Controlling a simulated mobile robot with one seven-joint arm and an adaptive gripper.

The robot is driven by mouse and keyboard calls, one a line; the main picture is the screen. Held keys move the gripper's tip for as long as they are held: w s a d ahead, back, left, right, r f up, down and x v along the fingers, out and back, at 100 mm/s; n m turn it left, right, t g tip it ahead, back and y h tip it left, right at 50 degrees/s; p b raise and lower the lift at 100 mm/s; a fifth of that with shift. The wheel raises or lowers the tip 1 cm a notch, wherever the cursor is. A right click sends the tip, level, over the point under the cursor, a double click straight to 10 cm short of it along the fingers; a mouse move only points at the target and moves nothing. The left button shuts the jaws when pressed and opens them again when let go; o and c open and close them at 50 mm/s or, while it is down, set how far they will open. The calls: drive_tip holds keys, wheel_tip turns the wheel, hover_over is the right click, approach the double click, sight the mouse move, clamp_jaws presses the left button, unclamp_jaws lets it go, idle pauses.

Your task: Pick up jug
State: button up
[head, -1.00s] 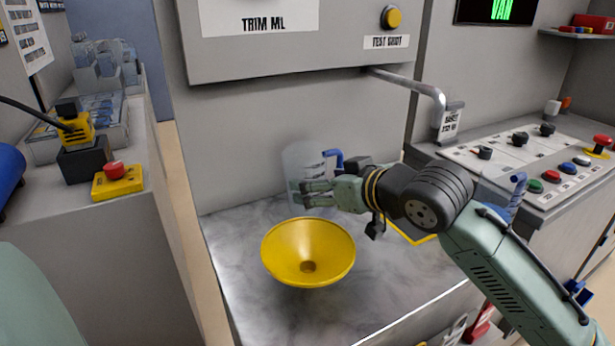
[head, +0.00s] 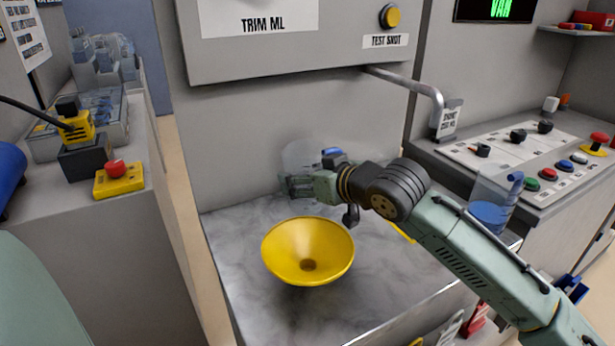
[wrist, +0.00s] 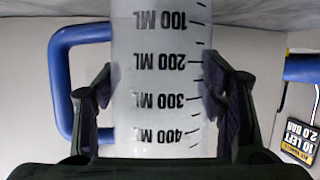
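The jug is clear, with black ML marks and a blue handle (wrist: 62,85). In the head view the jug (head: 300,158) is faint at the back of the grey marbled shelf, left of my arm. In the wrist view the jug (wrist: 160,80), its print upside down, stands between the two fingers of my gripper (wrist: 160,100). The fingers are spread on either side of its wall, very close to it; firm contact is not clear. In the head view my gripper (head: 293,186) is in front of the jug. The jug's base is out of the wrist view.
A yellow funnel (head: 308,250) sits on the shelf in front of my gripper. A second clear jug (head: 490,212) with blue contents and a blue handle stands right of my arm. The shelf left of the funnel is clear.

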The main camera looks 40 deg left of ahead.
drive_tip(key=c, duration=0.5)
drive_tip(key=shift+c, duration=0.2)
